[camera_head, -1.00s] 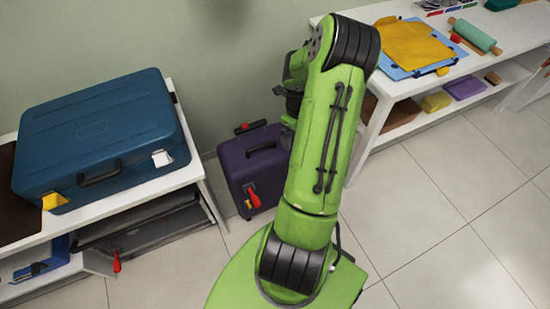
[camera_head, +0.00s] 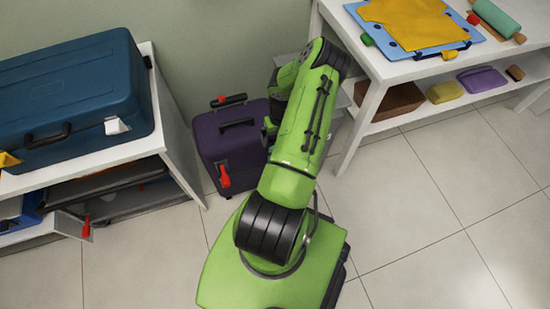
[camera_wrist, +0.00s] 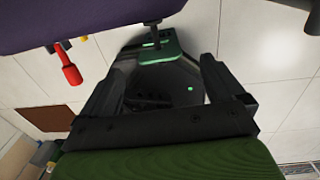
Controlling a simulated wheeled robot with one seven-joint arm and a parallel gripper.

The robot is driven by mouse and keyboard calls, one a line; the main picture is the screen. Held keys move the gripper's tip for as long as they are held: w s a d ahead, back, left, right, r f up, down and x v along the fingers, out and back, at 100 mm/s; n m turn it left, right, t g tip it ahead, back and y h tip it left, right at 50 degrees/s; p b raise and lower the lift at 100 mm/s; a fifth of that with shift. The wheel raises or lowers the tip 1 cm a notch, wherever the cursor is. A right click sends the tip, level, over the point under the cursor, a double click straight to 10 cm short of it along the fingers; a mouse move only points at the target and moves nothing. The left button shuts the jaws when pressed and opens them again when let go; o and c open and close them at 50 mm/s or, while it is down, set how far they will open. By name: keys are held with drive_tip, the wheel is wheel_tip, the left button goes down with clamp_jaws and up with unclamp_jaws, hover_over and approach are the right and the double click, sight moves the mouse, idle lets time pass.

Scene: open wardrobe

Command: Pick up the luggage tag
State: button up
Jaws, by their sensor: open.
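A red luggage tag (camera_head: 224,176) hangs on the front of the purple suitcase (camera_head: 207,140), which stands on the floor between the two shelf units. A second red tag (camera_head: 86,228) hangs below the dark case on the left unit's lower shelf. In the wrist view, a red tag (camera_wrist: 68,67) hangs from the purple suitcase (camera_wrist: 50,18) at the upper left, to the left of my gripper (camera_wrist: 158,75). The gripper's two fingers are spread with no tag between them. In the head view my arm stands just right of the purple suitcase and hides the gripper.
A blue suitcase (camera_head: 70,95) lies on the left unit's top (camera_head: 150,110). The tiled floor at the lower right is clear.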

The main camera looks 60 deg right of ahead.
wheel_tip(320, 180, down, 6)
drive_tip(key=b, duration=0.2)
drive_tip(key=shift+w+a+b, duration=0.1)
drive_tip(key=shift+a+b, duration=0.05)
drive_tip(key=shift+b, duration=0.2)
drive_tip(key=shift+r, duration=0.15)
drive_tip(key=c, duration=1.4)
drive_tip(key=shift+r, duration=0.15)
